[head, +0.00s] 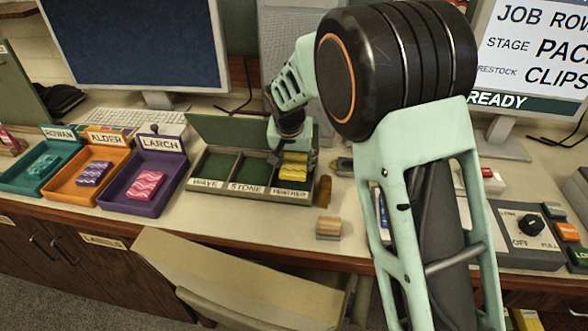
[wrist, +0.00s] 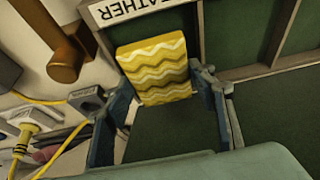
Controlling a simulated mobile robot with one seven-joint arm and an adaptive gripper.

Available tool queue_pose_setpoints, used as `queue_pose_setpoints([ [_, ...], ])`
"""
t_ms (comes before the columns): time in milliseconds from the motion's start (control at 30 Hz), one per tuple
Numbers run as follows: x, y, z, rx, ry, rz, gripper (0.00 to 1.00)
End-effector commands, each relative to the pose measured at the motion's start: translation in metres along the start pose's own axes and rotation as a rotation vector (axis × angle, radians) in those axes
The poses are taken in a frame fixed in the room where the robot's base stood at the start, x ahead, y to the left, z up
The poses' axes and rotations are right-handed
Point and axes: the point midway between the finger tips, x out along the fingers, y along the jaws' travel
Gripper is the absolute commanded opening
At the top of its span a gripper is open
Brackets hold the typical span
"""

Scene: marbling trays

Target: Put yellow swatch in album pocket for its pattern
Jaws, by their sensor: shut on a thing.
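The yellow swatch (head: 293,170) has pale and brown wavy bands and is held between the fingers of my gripper (head: 292,158). In the wrist view the swatch (wrist: 154,66) lies between the two fingertips (wrist: 150,84). The album (head: 252,190) is an open case with three green-lined pockets, labelled WAVE, STONE and FEATHER from left to right. The swatch is over or in the FEATHER pocket at the right; I cannot tell whether it touches the floor. The WAVE pocket (head: 214,165) and STONE pocket (head: 249,171) look empty.
Teal ROWAN (head: 14,183), orange ALDER (head: 62,190) and purple LARCH (head: 117,203) trays stand left, holding teal, purple and pink swatches. A brown cylinder (head: 324,191) and wooden block (head: 328,227) sit right of the album. A chair (head: 215,270) stands in front.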

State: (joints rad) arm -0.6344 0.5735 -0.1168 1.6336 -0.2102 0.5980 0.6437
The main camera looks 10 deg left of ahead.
Motion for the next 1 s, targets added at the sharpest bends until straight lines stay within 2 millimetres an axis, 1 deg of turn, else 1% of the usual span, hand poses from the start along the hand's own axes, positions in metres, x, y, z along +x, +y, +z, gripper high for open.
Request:
queue_pose_setpoints([
  [67, 0.006, -0.002, -0.001, -0.001, -0.001, 0.0, 0.23],
  [200, 0.026, -0.002, 0.008, -0.001, -0.003, 0.002, 0.23],
  [267, 0.032, -0.002, 0.01, -0.001, -0.002, 0.001, 0.23],
  [533, 0.034, -0.003, 0.011, 0.0, 0.0, 0.0, 0.23],
  [667, 0.038, -0.002, 0.013, 0.0, 0.0, 0.0, 0.23],
  [700, 0.037, -0.002, 0.012, 0.0, 0.0, 0.0, 0.55],
  [733, 0.037, -0.002, 0.012, 0.0, 0.0, 0.0, 0.58],
  [767, 0.037, -0.002, 0.012, 0.0, 0.0, 0.0, 0.59],
  [1000, 0.036, -0.002, 0.012, 0.0, -0.001, 0.0, 0.59],
])
